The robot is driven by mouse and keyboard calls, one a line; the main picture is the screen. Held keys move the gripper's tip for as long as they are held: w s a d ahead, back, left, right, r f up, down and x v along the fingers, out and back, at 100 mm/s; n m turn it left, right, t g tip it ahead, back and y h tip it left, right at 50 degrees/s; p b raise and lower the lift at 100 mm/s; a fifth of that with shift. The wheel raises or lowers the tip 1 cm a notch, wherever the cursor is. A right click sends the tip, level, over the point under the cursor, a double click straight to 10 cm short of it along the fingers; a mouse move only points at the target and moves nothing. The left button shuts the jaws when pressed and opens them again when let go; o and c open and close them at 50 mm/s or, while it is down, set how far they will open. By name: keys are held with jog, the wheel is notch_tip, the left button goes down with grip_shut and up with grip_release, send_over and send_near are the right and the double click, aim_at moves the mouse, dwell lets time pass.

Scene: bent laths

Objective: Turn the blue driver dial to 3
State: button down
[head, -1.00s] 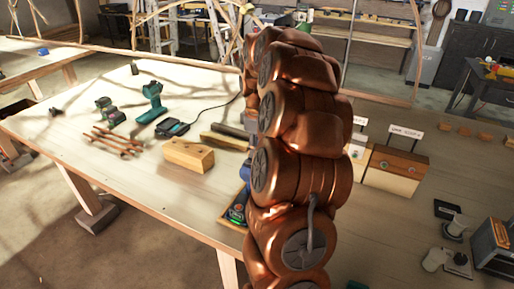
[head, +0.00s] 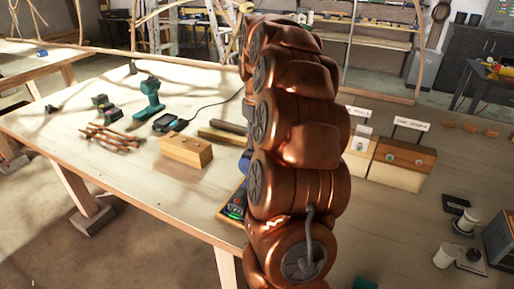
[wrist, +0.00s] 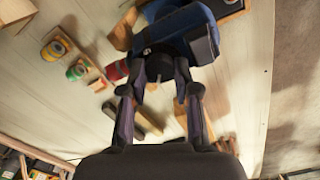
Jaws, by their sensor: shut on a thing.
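The blue driver (wrist: 190,35) fills the top of the wrist view, with a dark round part facing my gripper. My gripper (wrist: 158,85) is closed on that dark part, with one finger on each side of it. I cannot read any dial numbers. In the head view my copper arm hides the gripper and most of the driver. A dark tool with a small green light (head: 236,208) shows at the arm's left edge, near the table's front edge. I cannot tell whether it is part of the blue driver.
A wooden block (head: 185,151), a teal drill (head: 152,98), a black charger (head: 165,122) and several brown sticks (head: 112,137) lie on the table (head: 150,185). Coloured tape rolls (wrist: 57,49) show in the wrist view. Wooden boxes (head: 400,165) stand to the right of my arm.

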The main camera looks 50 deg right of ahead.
jog(key=m+b, duration=0.1)
jog(key=m, duration=0.1)
jog(key=m+b, duration=0.1)
jog(key=b, duration=0.1)
jog(key=m+b, duration=0.2)
jog(key=shift+f+m, duration=0.25)
jog(key=shift+m, duration=0.05)
jog(key=m+b, duration=0.3)
jog(key=m, duration=0.2)
jog(key=shift+r, duration=0.2)
jog(key=c, duration=1.1)
grip_release()
jog(key=shift+r, duration=0.1)
